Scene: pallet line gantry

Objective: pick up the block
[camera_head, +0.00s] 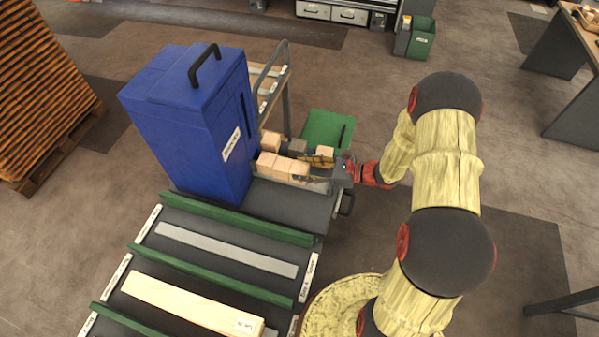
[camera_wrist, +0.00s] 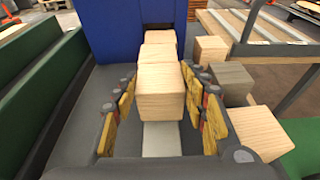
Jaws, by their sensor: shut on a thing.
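The block, a pale wooden cube (camera_wrist: 160,92), sits between my gripper's two fingers (camera_wrist: 160,100) in the wrist view, at the near end of a row of similar blocks. The fingers, with yellow and red worn pads, close on its left and right sides. In the head view my gripper (camera_head: 314,170) reaches in from the right at the row, around the nearest block (camera_head: 299,171). The block still appears level with the row, on the dark grey surface (camera_head: 290,198). Its underside is hidden, so I cannot tell whether it is lifted.
More blocks (camera_wrist: 160,53) stand directly behind it. Loose wooden blocks (camera_wrist: 210,48) and a grey block (camera_wrist: 232,80) lie to the right. A tall blue cabinet (camera_head: 190,120) stands left of the row. A railed cart (camera_head: 287,100) and a green panel (camera_head: 327,126) are behind.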

